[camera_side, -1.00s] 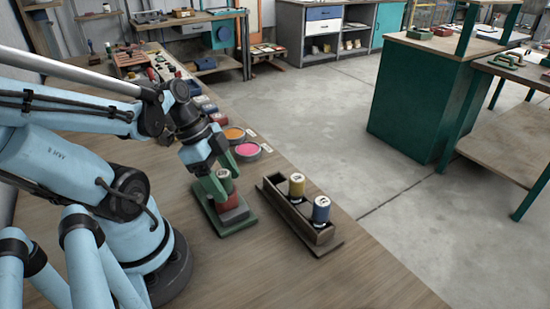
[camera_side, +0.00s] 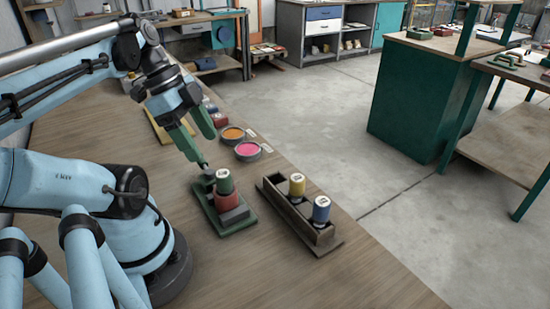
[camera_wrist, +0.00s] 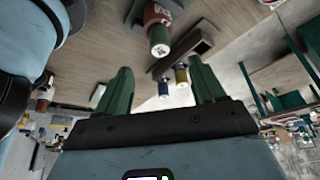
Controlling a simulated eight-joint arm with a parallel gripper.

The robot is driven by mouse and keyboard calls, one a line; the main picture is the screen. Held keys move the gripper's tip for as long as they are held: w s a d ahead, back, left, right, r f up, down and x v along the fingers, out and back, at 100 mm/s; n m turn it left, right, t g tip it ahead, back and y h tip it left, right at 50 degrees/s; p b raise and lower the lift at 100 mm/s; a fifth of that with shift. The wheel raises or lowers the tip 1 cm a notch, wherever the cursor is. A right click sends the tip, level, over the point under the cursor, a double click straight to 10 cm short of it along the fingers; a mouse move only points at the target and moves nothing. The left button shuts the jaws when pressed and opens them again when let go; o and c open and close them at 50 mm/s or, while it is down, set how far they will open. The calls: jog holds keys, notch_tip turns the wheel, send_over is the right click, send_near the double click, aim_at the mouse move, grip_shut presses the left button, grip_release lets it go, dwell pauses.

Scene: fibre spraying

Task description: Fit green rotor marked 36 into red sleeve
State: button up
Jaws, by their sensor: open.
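The green rotor (camera_side: 224,183) stands upright in the red sleeve (camera_side: 227,201), with its upper part and pale marked top showing above the rim. The number on it is too small to read. The sleeve sits on a green base plate (camera_side: 233,226). My gripper (camera_side: 207,150) is open and empty, above and behind the rotor and apart from it. In the wrist view the green fingers of my gripper (camera_wrist: 162,85) are spread wide with nothing between them. The rotor (camera_wrist: 158,38) and sleeve (camera_wrist: 157,12) show beyond the fingers at the top.
A wooden rack (camera_side: 291,216) right of the base holds a yellow rotor (camera_side: 296,186) and a blue rotor (camera_side: 321,210); one slot is empty. Dishes of orange (camera_side: 233,134) and pink (camera_side: 248,150) lie behind. The front of the bench is clear.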

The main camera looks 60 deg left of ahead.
jog(key=shift+v, duration=0.85)
jog(key=w+d+f+n+t+y, duration=0.3)
jog(key=w+d+n, duration=0.6)
jog(key=w, duration=0.4)
jog(key=shift+d+f+t, duration=0.25)
jog(key=shift+f+t, duration=0.25)
jog(key=shift+f, duration=0.25)
jog(key=shift+w, duration=0.1)
